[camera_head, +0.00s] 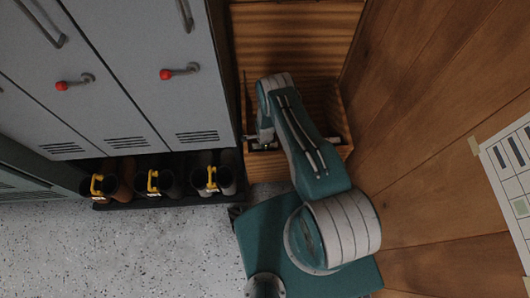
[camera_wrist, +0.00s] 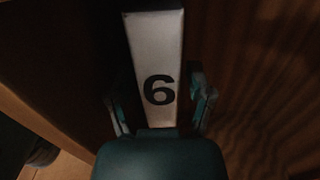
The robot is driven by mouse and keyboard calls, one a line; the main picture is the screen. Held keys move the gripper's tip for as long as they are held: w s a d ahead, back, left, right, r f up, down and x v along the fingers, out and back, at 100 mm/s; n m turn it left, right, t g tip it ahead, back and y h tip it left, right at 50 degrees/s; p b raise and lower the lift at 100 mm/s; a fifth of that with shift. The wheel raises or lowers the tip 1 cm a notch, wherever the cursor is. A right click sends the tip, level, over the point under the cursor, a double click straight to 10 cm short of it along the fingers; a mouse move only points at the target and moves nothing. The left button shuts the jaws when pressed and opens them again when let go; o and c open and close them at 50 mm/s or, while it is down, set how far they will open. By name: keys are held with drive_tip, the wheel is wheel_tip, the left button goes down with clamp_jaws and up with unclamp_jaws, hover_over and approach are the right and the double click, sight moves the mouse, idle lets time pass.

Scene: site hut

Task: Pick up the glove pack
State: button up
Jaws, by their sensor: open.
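A pale, narrow, flat-faced item marked with a black 6 (camera_wrist: 154,45) stands out in the wrist view. It could be the glove pack, but no wording on it confirms this. My gripper (camera_wrist: 155,88) is open, with one finger on each side of the item. Its lower end is hidden behind my gripper's body. I cannot tell whether the fingers touch it. In the head view my gripper (camera_head: 264,142) is low over the wooden bench or box (camera_head: 265,174), partly covered by my arm. The pale item cannot be made out there.
Grey lockers (camera_head: 150,75) with red-knobbed handles stand at left. A dark rack (camera_head: 165,200) with several boots or cylinders with yellow clips runs below them. A wooden wall (camera_head: 430,120) with a paper chart (camera_head: 510,165) is at right. Speckled floor (camera_head: 120,250) is clear at lower left.

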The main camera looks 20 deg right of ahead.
drive_tip(key=shift+f, duration=0.5)
clamp_jaws()
drive_tip(key=shift+r, duration=0.15)
